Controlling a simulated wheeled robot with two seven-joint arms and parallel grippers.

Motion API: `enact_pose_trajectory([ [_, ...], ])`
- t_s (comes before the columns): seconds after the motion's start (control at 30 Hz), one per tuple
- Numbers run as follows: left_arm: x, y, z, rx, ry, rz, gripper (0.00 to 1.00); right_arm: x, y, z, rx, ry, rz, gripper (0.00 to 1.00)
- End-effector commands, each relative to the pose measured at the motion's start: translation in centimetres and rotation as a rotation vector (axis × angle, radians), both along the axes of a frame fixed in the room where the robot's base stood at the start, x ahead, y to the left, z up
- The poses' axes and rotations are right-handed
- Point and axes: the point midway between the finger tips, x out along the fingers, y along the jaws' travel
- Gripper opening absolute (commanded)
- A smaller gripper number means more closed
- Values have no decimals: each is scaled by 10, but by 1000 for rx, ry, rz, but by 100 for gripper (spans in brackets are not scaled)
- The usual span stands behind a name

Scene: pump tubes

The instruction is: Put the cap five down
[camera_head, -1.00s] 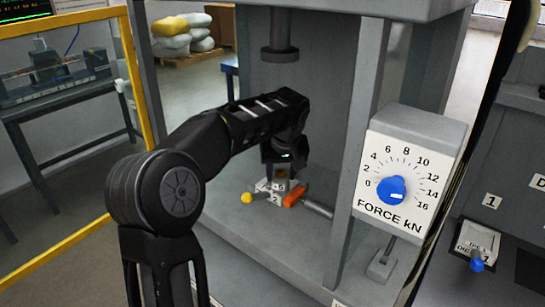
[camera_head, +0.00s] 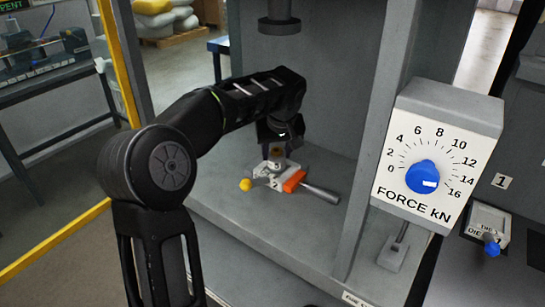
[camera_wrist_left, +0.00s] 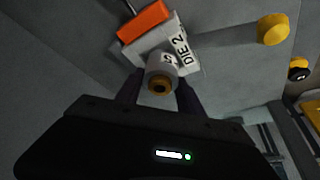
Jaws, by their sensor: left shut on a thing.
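My left gripper (camera_head: 278,142) is inside the press, low over a light grey die block (camera_head: 267,182) marked DIE 2 in the wrist view. It is shut on cap five (camera_wrist_left: 163,70), a small pale cylinder marked 5 with a brass-coloured ring at its end. My right gripper is out of view.
The press ram (camera_head: 279,17) hangs above my left gripper. A post and the force dial box (camera_head: 438,150) with a blue knob stand to the right. Another die (camera_head: 489,222) with a blue knob lies on the right bench. The press bed (camera_head: 262,229) is clear in front.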

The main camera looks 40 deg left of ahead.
Motion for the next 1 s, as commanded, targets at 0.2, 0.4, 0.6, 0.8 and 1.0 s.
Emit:
enact_pose_trajectory([
  [0.2,-1,-1,-4,-2,6,1,0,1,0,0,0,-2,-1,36],
  [0.4,0,-1,-8,-2,5,1,0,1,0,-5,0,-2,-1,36],
  [0.6,-1,-1,-8,-2,6,1,58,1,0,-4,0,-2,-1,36],
  [0.8,-1,-1,-8,-2,6,1,66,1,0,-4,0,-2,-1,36],
  [1.0,-1,-1,-5,-2,6,1,66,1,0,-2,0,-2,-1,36],
])
